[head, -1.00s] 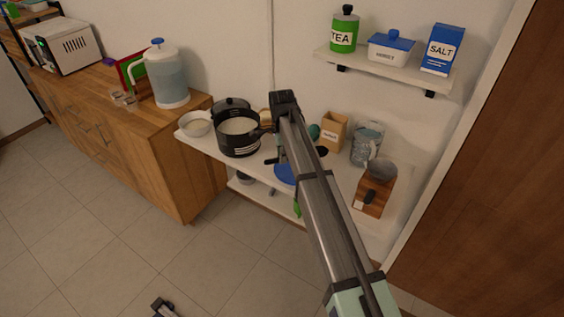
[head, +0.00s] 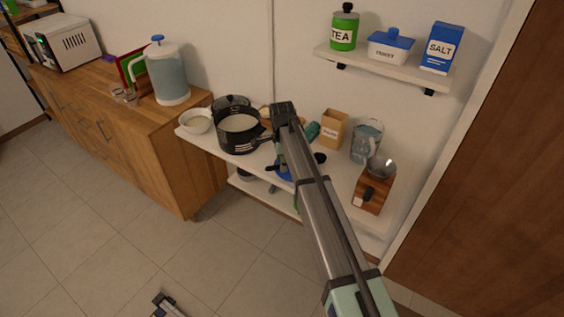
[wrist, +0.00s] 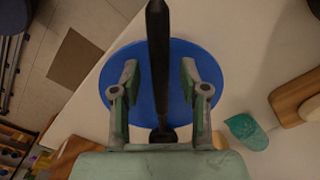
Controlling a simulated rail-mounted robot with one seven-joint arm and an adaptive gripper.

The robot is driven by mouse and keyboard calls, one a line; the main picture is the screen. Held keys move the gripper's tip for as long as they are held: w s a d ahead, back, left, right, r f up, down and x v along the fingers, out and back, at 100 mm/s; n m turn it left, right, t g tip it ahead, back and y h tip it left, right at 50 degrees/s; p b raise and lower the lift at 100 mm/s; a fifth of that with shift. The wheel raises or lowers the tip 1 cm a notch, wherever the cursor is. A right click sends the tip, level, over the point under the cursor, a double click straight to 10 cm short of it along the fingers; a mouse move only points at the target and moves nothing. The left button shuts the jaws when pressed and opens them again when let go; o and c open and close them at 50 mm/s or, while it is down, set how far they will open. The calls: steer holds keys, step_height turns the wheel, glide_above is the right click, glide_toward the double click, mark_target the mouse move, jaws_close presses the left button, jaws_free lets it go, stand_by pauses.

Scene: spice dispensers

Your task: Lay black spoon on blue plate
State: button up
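The blue plate (wrist: 178,112) lies flat on the white shelf and fills the middle of the wrist view. In the head view the plate (head: 283,173) is mostly hidden behind my arm. The black spoon (wrist: 158,45) runs lengthwise across the plate in the wrist view, its upper end passing the plate's far rim. I cannot tell whether it touches the plate all along. My gripper (wrist: 160,68) is open above the plate, with one finger on each side of the spoon and visible gaps between. The head view does not show the fingers clearly.
A black pot (head: 238,132) and a white bowl (head: 196,121) stand left of the plate. A glass pitcher (head: 366,142), a cardboard box (head: 333,130) and a wooden grinder (head: 373,192) stand to the right. A teal item (wrist: 247,131) lies close to the plate's right.

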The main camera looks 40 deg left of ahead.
step_height(320, 180, up, 12)
steer(key=b, duration=0.3)
steer(key=shift+r, duration=0.15)
stand_by(0.4)
steer(key=shift+s, duration=0.1)
